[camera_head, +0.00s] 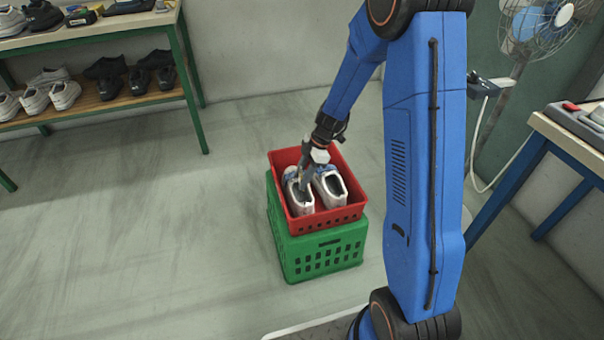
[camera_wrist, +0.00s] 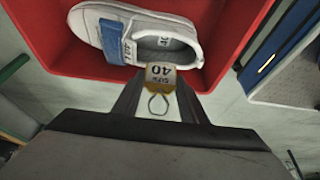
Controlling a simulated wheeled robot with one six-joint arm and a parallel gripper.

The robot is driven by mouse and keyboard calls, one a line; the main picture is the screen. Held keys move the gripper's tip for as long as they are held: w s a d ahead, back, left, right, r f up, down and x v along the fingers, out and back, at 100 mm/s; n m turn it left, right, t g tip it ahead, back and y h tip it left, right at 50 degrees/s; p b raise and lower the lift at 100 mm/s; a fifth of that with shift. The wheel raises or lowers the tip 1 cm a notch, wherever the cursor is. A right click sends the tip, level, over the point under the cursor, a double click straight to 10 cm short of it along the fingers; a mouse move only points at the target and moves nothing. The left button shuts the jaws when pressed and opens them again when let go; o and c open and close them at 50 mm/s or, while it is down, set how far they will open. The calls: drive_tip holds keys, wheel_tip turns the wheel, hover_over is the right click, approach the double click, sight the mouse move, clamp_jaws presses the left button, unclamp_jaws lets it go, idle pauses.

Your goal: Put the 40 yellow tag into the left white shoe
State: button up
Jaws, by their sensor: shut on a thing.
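Two white shoes with blue straps lie side by side in a red crate (camera_head: 342,214): the left white shoe (camera_head: 300,201) and the right shoe (camera_head: 333,186). My gripper (camera_head: 304,184) reaches down over the left shoe in the head view. In the wrist view my gripper (camera_wrist: 160,86) is shut on the 40 yellow tag (camera_wrist: 161,75), which has a pale face reading 40 upside down and a wire loop. The tag appears at the near edge of the opening of a white shoe (camera_wrist: 165,42). I cannot tell whether it touches the shoe. The tag is not discernible in the head view.
The red crate sits on a green crate (camera_head: 322,256) on the floor. A shelf rack (camera_head: 100,107) with several shoes stands at the left. A workbench (camera_head: 570,140) and a fan (camera_head: 540,22) are at the right. The floor left of the crates is clear.

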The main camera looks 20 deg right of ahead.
drive_tip(key=shift+f, duration=2.95)
drive_tip(key=o, duration=1.1)
drive_tip(key=v, duration=1.7)
drive_tip(key=shift+d, duration=0.15)
drive_tip(key=shift+r, duration=0.15)
